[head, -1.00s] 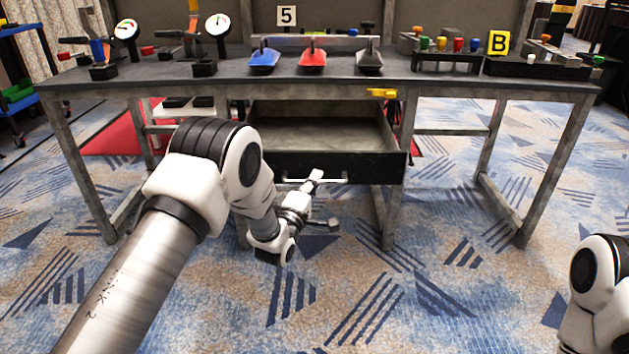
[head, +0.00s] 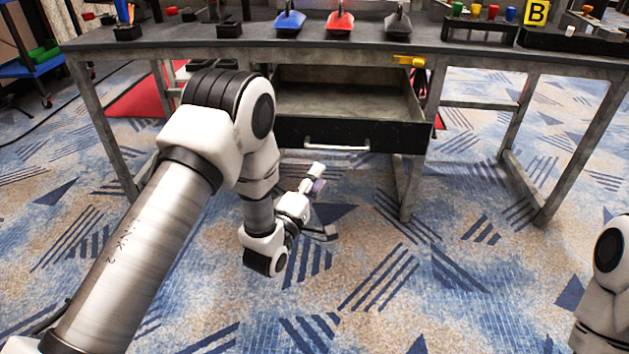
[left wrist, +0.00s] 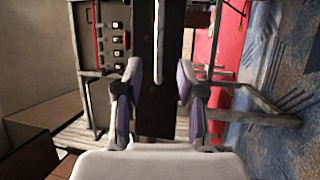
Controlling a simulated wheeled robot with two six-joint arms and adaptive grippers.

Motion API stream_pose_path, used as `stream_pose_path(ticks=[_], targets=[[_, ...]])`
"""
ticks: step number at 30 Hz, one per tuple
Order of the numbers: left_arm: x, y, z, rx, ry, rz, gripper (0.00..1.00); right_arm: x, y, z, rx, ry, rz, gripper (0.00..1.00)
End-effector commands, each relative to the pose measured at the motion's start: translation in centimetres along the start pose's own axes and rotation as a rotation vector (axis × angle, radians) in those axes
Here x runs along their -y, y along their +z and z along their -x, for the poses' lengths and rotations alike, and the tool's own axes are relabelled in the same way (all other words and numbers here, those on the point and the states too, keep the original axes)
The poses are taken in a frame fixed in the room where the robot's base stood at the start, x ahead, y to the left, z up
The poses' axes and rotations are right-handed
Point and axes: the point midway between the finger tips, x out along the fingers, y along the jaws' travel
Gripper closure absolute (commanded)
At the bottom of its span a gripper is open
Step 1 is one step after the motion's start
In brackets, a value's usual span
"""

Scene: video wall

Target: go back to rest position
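My left gripper (head: 324,203) is in front of the workbench, below and in front of the drawer handle (head: 337,147). In the left wrist view its two fingers (left wrist: 158,85) stand apart with nothing held between them. The drawer (head: 352,134) has a black front and is pulled open under the bench top. Its front and the bright handle bar (left wrist: 159,45) show beyond the fingers in the left wrist view. Part of my right arm shows at the right edge of the head view; its gripper is out of view.
The grey workbench (head: 455,60) stands ahead on several legs. Blue, red and grey handles (head: 341,22) and a yellow "B" sign (head: 536,12) are on it. The patterned carpet (head: 400,295) in front is clear.

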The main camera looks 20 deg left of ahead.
Motion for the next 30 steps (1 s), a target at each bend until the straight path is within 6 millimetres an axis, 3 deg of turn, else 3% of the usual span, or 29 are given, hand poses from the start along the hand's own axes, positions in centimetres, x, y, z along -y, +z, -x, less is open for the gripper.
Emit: stream_pose_path(ticks=[3,15,17,19,23,27,30], targets=[[0.0,0.0,0.8,0.0,0.0,0.0,0.61,0.0,0.0,0.0,0.0,0.0,0.0,1.0],[0.1,0.0,0.8,0.0,-0.001,0.0,0.61,0.0,0.0,0.0,0.0,0.0,0.0,1.0],[0.8,0.1,1.2,0.001,-0.015,0.002,0.61,0.0,0.0,0.0,0.0,0.0,0.0,1.0],[2.9,0.2,2.4,0.001,-0.06,0.008,0.61,0.0,0.0,0.1,0.0,0.0,0.0,1.0],[9.5,0.7,8.1,0.0,-0.311,-0.013,0.61,0.0,0.0,0.3,0.0,0.0,0.0,1.0],[17.5,1.5,17.9,0.113,-0.748,-0.259,0.61,0.0,0.0,0.4,0.0,0.0,0.0,1.0],[20.6,2.1,25.2,0.287,-1.015,-0.448,0.61,0.0,0.0,0.4,0.0,0.0,0.0,1.0]])
